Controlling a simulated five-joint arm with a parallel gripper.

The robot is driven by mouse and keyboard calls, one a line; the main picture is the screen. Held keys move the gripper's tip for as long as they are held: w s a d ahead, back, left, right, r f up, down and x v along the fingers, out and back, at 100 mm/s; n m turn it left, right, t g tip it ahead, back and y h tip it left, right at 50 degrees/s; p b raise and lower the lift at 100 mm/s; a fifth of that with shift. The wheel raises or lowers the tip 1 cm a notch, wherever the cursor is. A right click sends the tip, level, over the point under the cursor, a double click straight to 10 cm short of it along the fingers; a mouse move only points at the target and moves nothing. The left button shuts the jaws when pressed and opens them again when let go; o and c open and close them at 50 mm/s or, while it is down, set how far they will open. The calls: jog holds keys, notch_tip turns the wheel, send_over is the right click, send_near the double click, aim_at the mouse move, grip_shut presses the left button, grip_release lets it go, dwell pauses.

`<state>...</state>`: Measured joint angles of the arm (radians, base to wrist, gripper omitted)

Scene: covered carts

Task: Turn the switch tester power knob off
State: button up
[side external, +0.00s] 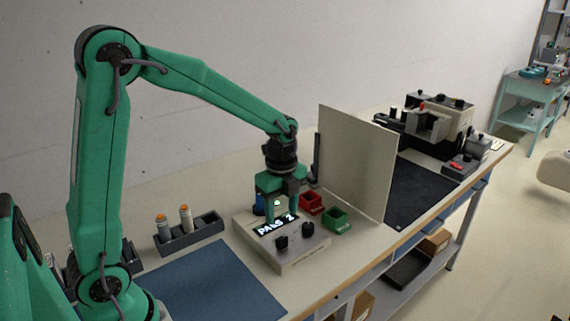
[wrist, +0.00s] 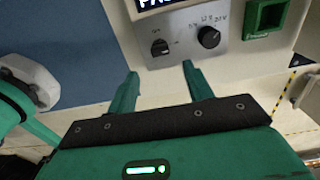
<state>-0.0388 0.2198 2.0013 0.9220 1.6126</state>
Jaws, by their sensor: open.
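The switch tester (side external: 300,255) is a pale box with a lit display (side external: 277,224) and two black knobs on its sloped panel. The left knob (side external: 281,242), likely the power knob, also shows in the wrist view (wrist: 160,47) with small lettering around it, too small to read surely. The right knob (side external: 308,230) has voltage marks and shows in the wrist view (wrist: 208,37). My gripper (side external: 277,208) points down over the tester's back part, near the display. In the wrist view my gripper (wrist: 160,70) is open and empty, its fingertips apart from the left knob.
A grey rack (side external: 190,235) with orange-topped bottles is at left, and a blue mat (side external: 215,285) lies clear in front.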

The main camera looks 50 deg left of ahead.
aim_at(282, 237)
jog(key=shift+f, duration=0.1)
jog(key=shift+f, duration=3.8)
jog(key=shift+c, duration=0.2)
jog(key=c, duration=0.9)
